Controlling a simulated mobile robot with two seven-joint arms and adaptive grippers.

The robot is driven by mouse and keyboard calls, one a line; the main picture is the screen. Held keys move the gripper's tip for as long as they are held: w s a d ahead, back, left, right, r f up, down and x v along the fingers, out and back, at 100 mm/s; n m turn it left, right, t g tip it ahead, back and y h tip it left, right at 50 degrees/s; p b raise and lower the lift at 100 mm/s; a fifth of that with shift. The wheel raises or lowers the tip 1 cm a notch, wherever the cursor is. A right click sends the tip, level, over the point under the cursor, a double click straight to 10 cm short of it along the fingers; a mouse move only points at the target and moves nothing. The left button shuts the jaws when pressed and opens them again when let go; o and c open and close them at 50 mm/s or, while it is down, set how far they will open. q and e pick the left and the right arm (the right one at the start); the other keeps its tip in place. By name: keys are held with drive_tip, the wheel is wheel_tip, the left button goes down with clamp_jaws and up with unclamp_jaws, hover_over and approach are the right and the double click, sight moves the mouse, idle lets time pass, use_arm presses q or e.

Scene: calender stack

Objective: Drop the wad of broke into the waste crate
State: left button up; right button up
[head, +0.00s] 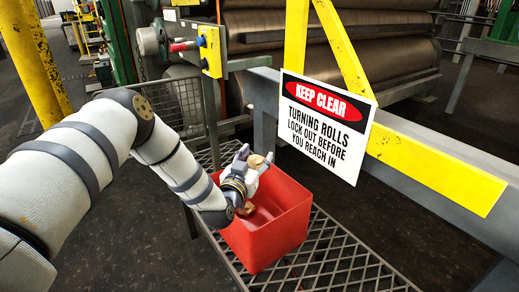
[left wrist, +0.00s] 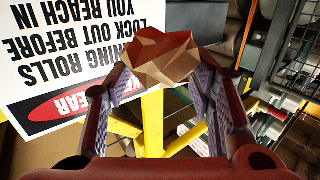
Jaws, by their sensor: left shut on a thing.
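The wad of broke (head: 257,160) is a crumpled, faceted tan-brown lump. My left gripper (head: 252,170) is shut on it, and the wad shows between its fingertips in the left wrist view (left wrist: 160,56). The waste crate (head: 268,236) is a red open-topped box on a mesh shelf. In the head view my left wrist and gripper overlap the crate's far left side and hide part of its rim. The wad appears above the crate's far rim; its exact height over the opening is hard to tell. My right gripper is in neither view.
A white KEEP CLEAR sign (head: 326,121) hangs on a yellow-and-grey guard rail (head: 438,172) right of the crate. Large rolls (head: 330,70) lie behind. The mesh shelf (head: 335,262) is bare in front of the crate. A yellow control box (head: 211,52) stands at the back.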

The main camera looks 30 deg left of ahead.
sight(256, 157)
use_arm(q)
drive_tip(key=shift+f, duration=0.7)
drive_tip(key=shift+r, duration=0.25)
drive_tip(key=o, duration=1)
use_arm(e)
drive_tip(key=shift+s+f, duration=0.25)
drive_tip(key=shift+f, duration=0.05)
use_arm(q)
wheel_tip(256, 157, up, 10)
drive_tip(key=shift+r, duration=0.1)
